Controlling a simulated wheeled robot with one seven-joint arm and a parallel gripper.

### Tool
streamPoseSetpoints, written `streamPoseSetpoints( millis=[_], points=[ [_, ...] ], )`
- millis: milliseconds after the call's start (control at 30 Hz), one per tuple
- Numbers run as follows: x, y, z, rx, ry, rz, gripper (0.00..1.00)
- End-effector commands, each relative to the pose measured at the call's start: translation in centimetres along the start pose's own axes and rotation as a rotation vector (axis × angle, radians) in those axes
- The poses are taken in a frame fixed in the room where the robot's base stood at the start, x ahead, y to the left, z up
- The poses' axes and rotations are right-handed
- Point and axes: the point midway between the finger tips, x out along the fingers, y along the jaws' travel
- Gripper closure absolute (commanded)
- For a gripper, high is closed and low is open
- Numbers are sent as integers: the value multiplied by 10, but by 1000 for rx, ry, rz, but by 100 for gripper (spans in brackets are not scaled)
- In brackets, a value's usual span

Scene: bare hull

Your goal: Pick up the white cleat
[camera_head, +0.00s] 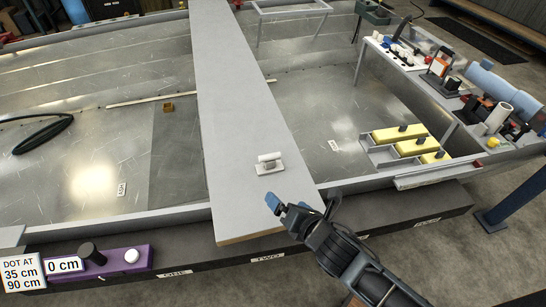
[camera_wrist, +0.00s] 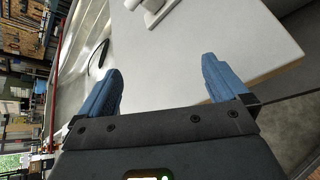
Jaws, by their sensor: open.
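The white cleat (camera_head: 268,163) lies on the grey plank (camera_head: 235,85), near the plank's near end. It has a rounded bar on top of a flat base. In the wrist view, part of the cleat (camera_wrist: 152,10) shows at the top edge, cut off by the frame. My gripper (camera_head: 290,205) is just in front of the cleat and to its right, apart from it, over the near end of the plank. In the wrist view its blue fingers (camera_wrist: 165,85) are spread wide with nothing between them.
Yellow blocks (camera_head: 410,145) sit in a grey rack to the right. A bench with tools and bottles (camera_head: 470,90) stands at the far right. A purple block (camera_head: 115,264) with a black knob and a white ball is at the lower left. The plank beyond the cleat is clear.

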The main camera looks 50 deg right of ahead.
Motion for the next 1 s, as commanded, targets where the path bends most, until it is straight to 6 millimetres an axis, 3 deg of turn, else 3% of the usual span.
streamPoseSetpoints(
  millis=[100,333,767,1000],
  points=[
    [38,14,28,-261,-38,-67,0],
    [77,23,57,-562,-52,-162,0],
    [117,17,64,-608,-52,-177,0],
    [150,10,66,-607,-52,-176,0]
  ],
)
